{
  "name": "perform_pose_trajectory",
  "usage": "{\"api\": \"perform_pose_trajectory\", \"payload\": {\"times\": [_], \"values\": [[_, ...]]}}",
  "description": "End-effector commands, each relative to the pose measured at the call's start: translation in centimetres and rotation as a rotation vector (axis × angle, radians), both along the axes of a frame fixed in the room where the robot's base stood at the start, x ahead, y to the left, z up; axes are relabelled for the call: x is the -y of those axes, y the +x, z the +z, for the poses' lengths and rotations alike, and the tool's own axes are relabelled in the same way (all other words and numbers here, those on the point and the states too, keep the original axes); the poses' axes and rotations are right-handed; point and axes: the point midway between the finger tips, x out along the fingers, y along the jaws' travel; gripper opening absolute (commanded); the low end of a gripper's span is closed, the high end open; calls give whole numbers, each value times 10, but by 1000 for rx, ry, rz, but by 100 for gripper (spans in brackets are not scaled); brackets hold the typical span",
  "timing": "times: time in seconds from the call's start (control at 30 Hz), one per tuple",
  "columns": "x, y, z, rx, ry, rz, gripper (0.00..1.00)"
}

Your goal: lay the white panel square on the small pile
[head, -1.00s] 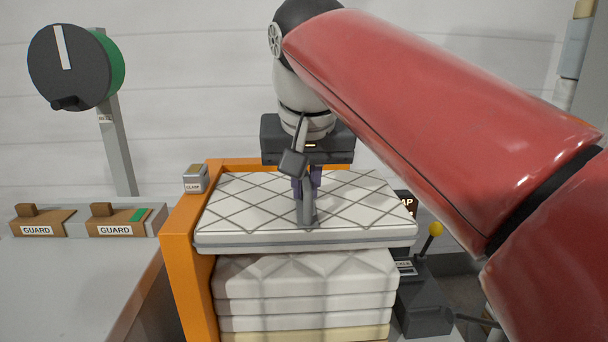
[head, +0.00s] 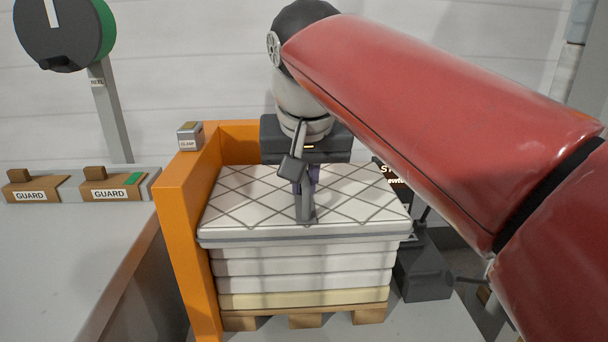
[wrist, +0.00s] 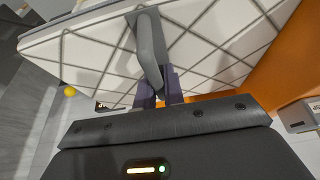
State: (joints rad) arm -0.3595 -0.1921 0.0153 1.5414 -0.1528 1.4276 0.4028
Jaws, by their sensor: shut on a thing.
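The white panel (head: 350,200), quilted with grey diamond lines, lies roughly level over the small pile (head: 305,268) of several white layers and a cream one. My gripper (head: 306,182) is above the panel's middle, its purple fingers shut on a grey upright grip that meets the panel. The panel's edges stick out a little beyond the pile at left and right. The pile's top face is hidden, and I cannot tell whether the panel touches it. In the wrist view the panel (wrist: 90,60) spreads beyond my gripper (wrist: 158,95).
An orange corner frame (head: 185,240) stands close along the pile's left and back. The pile sits on a wooden pallet (head: 305,320). A grey table (head: 70,260) with two GUARD blocks (head: 110,190) is at left. A dark box (head: 425,270) stands close at right.

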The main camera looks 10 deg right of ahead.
Motion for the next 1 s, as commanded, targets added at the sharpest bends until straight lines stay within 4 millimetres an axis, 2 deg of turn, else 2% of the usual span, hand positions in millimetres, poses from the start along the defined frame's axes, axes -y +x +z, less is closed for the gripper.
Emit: {"api": "perform_pose_trajectory", "payload": {"times": [0.43, 0.47, 0.63, 0.9, 1.0], "values": [[0, 0, 0, 1, 0, 0, 0], [0, 0, 0, 1, 0, 0, 12], [0, 0, 0, 1, 0, 0, 34], [0, 0, 0, 0, 0, 0, 36], [0, -2, 6, 1, 1, 0, 36]]}}
